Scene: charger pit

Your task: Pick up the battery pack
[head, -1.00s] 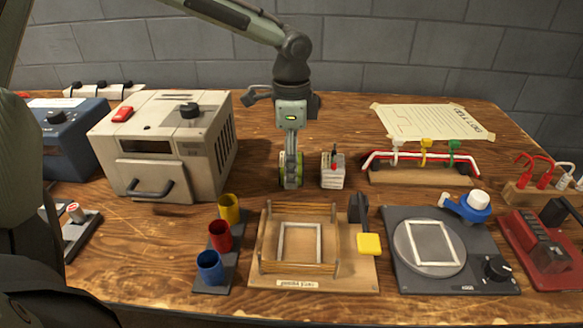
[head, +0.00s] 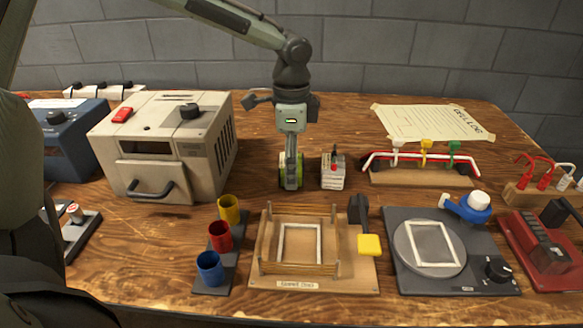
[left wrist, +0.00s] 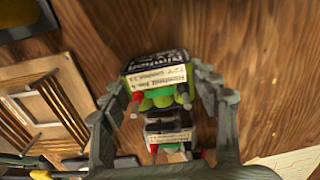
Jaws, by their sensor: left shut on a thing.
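The battery pack (left wrist: 156,82) is a green and black block with a pale printed label and red and dark terminals. In the left wrist view it sits between the two fingers of my left gripper (left wrist: 164,92), which are closed on its sides. In the head view my left gripper (head: 291,172) points straight down behind the wooden frame. Green edges of the battery pack (head: 299,170) show around the fingers, at table level. I cannot tell whether it touches the table. My right gripper is not in view.
A small grey block with red and black terminals (head: 332,173) stands close to the right of the held pack. A beige oven-like box (head: 165,150) is to the left. In front are coloured cups (head: 219,236), a wooden frame (head: 367,272) and a dark plate device (head: 480,250).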

